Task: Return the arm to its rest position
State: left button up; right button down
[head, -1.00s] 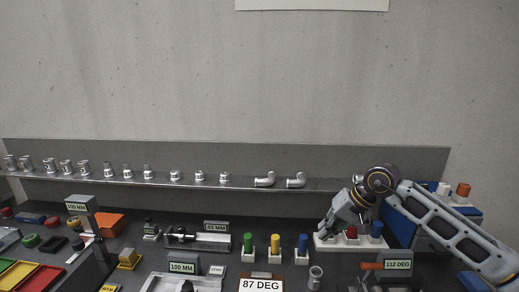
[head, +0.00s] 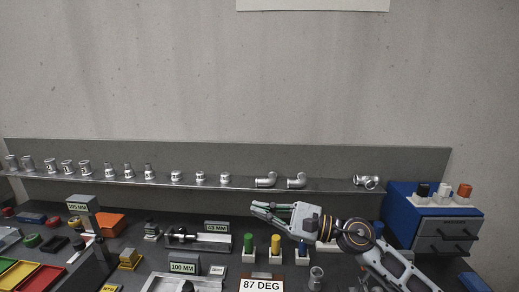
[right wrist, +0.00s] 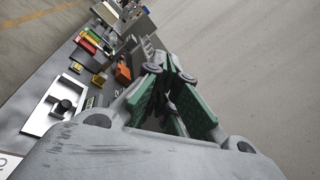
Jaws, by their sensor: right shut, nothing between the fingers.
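My right arm (head: 395,268) reaches in from the lower right in the head view. My right gripper (head: 262,207) points left, held above the bench behind the green and yellow cylinders. It is shut and empty. In the right wrist view its green-padded fingers (right wrist: 172,76) come together at the tips with nothing between them. My left gripper is not in view.
A green cylinder (head: 248,242) and a yellow cylinder (head: 276,244) stand below the gripper, with a blue one partly hidden. A blue cabinet (head: 399,213) stands right. Metal fittings line the back shelf (head: 330,186). Gauges and trays fill the left.

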jog(key=w+d+m+t+h, duration=0.2)
jog(key=d+m+t+h, duration=0.4)
jog(key=m, duration=0.8)
jog(key=w+d+m+t+h, duration=0.35)
jog(key=m+t, duration=0.55)
jog(key=m, duration=0.5)
jog(key=s+d+f+m+g+h, duration=0.3)
jog(key=d+f+m+h, duration=0.25)
jog(key=f+m, duration=0.4)
jog(key=s+d+f+m+g+h, duration=0.2)
jog(key=d+f+m+g+h, duration=0.15)
jog(key=d+f+m, duration=0.45)
jog(key=s+a+f+m+g, duration=0.1)
jog(key=s+f+m+g, duration=0.95)
jog(key=s+f, duration=0.95)
jog(key=s+f+g, duration=0.1)
jog(key=s+f, duration=0.1)
jog(key=f, duration=1.3)
jog(key=s+f, duration=0.2)
jog(key=f, duration=1.4)
jog(key=s+d+f, duration=0.2)
jog(key=s+f, duration=0.8)
jog(key=s, duration=0.1)
jog(key=s+d+f+g, duration=0.1)
jog(key=s+d+f, duration=0.2)
jog(key=s+f, duration=0.6)
jog(key=shift+s+f+n, duration=0.4)
jog(key=shift+s, duration=0.55)
